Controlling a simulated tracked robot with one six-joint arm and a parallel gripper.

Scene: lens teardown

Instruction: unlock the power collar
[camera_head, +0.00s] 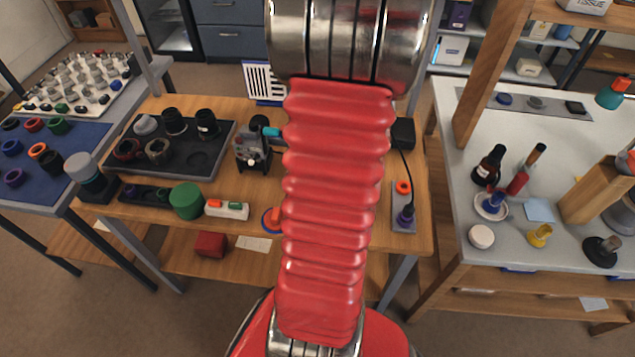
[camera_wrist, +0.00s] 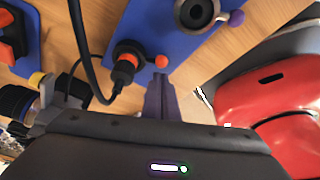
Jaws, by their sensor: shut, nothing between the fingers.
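In the wrist view, a dark plug with an orange ring (camera_wrist: 129,54), which looks like the power collar, sits on a blue base (camera_wrist: 148,30). A black cable (camera_wrist: 88,62) runs from it. A small orange knob (camera_wrist: 161,61) is beside it. My gripper (camera_wrist: 161,80) is shut and empty, its fingertips just below the knob in the picture and right of the plug. I cannot tell whether they touch anything. In the head view my arm hides the gripper. A cabled connector (camera_head: 406,216) and an orange ring (camera_head: 403,187) show on a grey panel there.
In the head view, a dark tray (camera_head: 205,163), a green cylinder (camera_head: 186,200) and a small device (camera_head: 252,150) crowd the bench's left side.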

